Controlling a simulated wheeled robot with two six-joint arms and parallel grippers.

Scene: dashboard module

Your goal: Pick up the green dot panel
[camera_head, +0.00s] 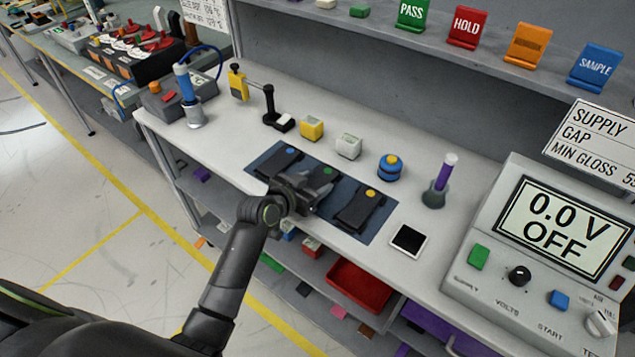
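The green dot panel (325,175) is a dark panel lying on the blue mat (377,232), between two similar panels. The blue dot panel (282,160) is to its left and the yellow dot panel (358,211) is to its right. My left gripper (309,198) is over the near part of the green dot panel and hides that part. I cannot tell whether its fingers are open or shut, or whether they touch the panel. My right gripper is not in view.
A yellow block (312,128), a white block (349,147) and a blue round part (389,169) stand behind the mat. A power supply (545,262) fills the right end. A red tray (358,288) is below.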

